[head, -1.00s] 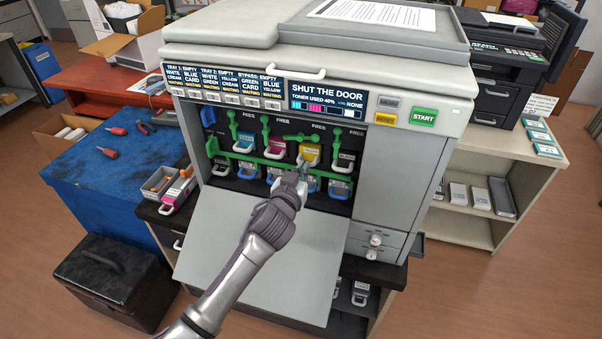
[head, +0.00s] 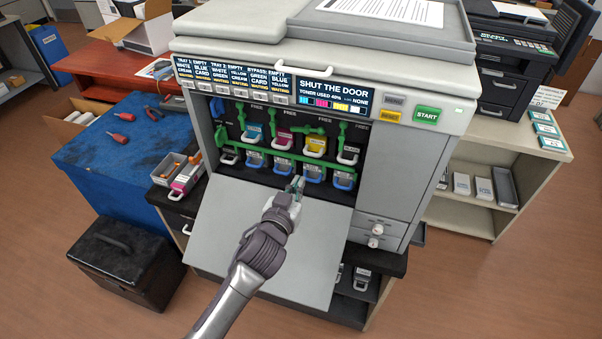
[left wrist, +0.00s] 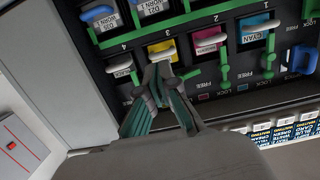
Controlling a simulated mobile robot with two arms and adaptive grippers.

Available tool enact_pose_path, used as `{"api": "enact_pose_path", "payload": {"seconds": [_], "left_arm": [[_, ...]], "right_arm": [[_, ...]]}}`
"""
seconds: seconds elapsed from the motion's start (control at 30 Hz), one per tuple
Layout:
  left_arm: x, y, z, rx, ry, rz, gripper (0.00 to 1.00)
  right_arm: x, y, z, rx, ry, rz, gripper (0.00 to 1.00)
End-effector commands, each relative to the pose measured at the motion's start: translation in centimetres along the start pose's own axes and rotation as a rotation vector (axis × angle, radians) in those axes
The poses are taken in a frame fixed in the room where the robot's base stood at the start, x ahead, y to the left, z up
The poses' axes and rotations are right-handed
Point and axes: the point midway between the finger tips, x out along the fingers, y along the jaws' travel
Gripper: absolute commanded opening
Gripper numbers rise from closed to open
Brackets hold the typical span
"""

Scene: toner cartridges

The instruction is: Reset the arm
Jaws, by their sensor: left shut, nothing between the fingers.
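My left gripper (head: 297,186) is shut and empty, in front of the open toner bay of the printer (head: 400,170). Its closed fingers (left wrist: 163,85) also show in the left wrist view, with the bay beyond them. The bay holds a cyan cartridge (head: 253,133), a magenta cartridge (head: 283,138), a yellow cartridge (head: 315,147) and a black cartridge (head: 348,153), with green levers (head: 310,130) above. The printer's front door (head: 310,250) hangs open below my forearm. My right gripper is not in view.
The printer's screen (head: 329,94) reads "SHUT THE DOOR". A small grey tray with cartridges (head: 178,175) stands left of the door. A blue bench (head: 120,150) and a black box (head: 125,262) are at left. A shelf (head: 475,211) stands at right.

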Motion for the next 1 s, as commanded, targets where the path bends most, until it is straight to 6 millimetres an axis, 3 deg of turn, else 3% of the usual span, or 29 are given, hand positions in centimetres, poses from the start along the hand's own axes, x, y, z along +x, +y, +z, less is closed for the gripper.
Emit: {"api": "enact_pose_path", "payload": {"seconds": [0.5, 0.63, 0.77, 0.9, 1.0], "left_arm": [[-0.3, -0.1, 0.1, -0.001, -0.002, -0.002, 0.00], [-1.9, -1.5, 1.7, -0.020, -0.070, -0.049, 0.00], [-7.0, -4.9, 5.9, -0.059, -0.267, -0.153, 0.00], [-14.9, -7.8, 10.5, -0.088, -0.537, -0.222, 0.00], [-19.4, -8.6, 12.3, -0.092, -0.677, -0.229, 0.00]], "right_arm": [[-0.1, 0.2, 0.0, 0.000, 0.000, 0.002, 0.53], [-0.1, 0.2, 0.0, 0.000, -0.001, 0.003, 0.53], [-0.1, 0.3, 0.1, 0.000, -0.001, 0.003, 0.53], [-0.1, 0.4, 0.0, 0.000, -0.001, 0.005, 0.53], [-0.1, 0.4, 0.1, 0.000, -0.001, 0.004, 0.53]]}}
